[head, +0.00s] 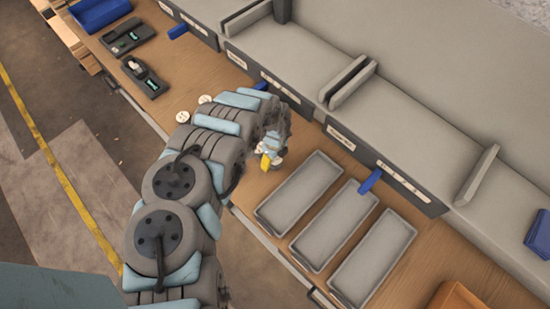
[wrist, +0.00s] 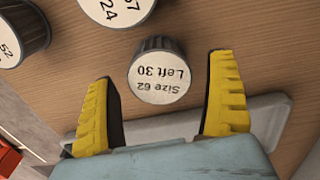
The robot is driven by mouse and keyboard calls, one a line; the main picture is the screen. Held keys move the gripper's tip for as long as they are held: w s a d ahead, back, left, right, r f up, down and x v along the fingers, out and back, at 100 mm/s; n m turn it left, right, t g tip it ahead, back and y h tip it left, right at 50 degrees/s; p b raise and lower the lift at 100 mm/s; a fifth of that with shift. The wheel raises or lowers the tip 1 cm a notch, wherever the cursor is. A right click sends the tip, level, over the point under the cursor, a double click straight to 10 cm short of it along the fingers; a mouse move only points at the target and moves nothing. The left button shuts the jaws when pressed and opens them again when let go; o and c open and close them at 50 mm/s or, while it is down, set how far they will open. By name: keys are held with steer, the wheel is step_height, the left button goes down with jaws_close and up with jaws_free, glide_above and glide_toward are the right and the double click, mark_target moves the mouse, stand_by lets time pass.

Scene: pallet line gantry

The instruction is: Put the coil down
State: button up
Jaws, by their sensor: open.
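In the head view my gripper (head: 266,161) is low over the bench, left of the trays, and mostly hides the coil there.
Three empty grey trays (head: 260,212) (head: 297,247) (head: 333,288) lie side by side right of my gripper. Two white discs (head: 183,116) (head: 205,99) and two dark devices (head: 128,36) (head: 146,77) sit farther left. A grey ledge with dividers (head: 348,84) runs along the back.

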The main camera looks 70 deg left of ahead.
steer(key=shift+a+r, duration=0.1)
steer(key=shift+r, duration=1.2)
steer(key=shift+o, duration=0.7)
steer(key=shift+r, duration=0.25)
